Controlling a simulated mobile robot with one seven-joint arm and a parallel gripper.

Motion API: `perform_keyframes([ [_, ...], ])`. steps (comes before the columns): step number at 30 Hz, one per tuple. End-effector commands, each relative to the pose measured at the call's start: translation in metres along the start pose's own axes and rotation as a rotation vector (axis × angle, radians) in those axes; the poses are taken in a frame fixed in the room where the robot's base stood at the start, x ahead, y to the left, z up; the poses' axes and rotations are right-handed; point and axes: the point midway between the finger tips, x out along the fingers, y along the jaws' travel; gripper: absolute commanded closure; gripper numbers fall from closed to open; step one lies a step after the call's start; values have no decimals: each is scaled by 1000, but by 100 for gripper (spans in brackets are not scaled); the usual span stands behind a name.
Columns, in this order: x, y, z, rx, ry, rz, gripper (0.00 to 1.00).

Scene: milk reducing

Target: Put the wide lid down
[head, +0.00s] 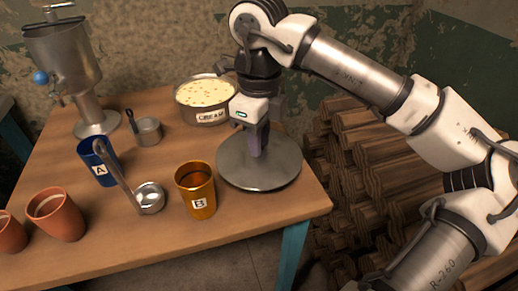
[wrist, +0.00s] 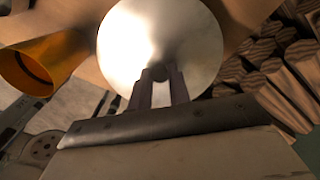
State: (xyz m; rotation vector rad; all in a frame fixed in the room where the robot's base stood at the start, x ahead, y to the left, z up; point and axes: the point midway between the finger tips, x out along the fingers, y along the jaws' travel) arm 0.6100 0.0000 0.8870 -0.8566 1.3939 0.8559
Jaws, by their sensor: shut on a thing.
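The wide lid (head: 235,173) is a round grey metal disc at the right end of the table, low over or on the tabletop; I cannot tell whether it touches. My gripper (head: 259,150) points down at its middle and is shut on its knob. In the wrist view the lid (wrist: 190,35) fills the top middle, and my gripper's fingers (wrist: 160,85) close around the dark knob (wrist: 155,73). The cream pot (head: 205,103), labelled CREAM, stands uncovered behind the lid, full of pale cream with small specks.
Orange cup B (head: 197,192) stands close left of the lid. A ladle (head: 148,196), blue cup A (head: 97,163), a small pan (head: 147,131), a metal separator (head: 65,65) and clay pots (head: 57,217) stand further left. Stacked logs (head: 365,150) lie beyond the table's right edge.

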Motion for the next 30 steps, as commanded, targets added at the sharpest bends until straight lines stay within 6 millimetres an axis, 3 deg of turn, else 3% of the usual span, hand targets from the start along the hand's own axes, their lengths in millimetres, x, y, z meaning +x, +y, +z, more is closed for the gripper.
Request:
perform_keyframes([
  [5,28,0,0,0,0,2,100],
  [17,34,0,0,1,0,1,100],
  [18,32,0,0,1,0,1,76],
  [22,32,0,0,0,0,1,60],
  [30,31,0,0,0,0,1,60],
])
